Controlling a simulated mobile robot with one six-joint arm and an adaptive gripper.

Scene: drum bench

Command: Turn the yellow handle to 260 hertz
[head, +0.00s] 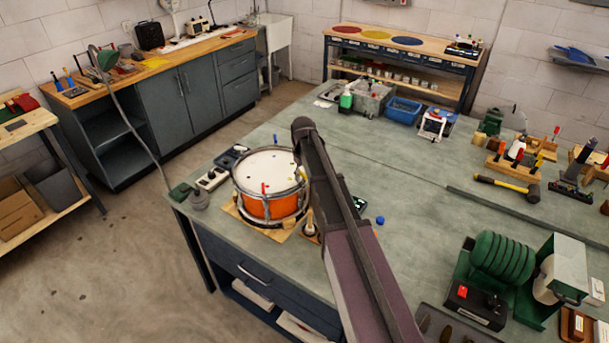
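An orange drum (264,208) with a white head (268,170) and a metal rim sits on a wooden base (240,216) at the bench's left side. Small coloured parts stand around its rim, including a red one (263,188). My arm reaches up from the bottom and passes across the drum's right edge. My gripper is hidden, so its contact with any handle cannot be told.
A pale box (211,178) and a dark device (231,156) lie left of the drum. A blue knob-like piece (380,220) lies right of my arm. A green ribbed machine (503,260) and a hammer (508,188) are farther right. The bench (420,190) is clear between.

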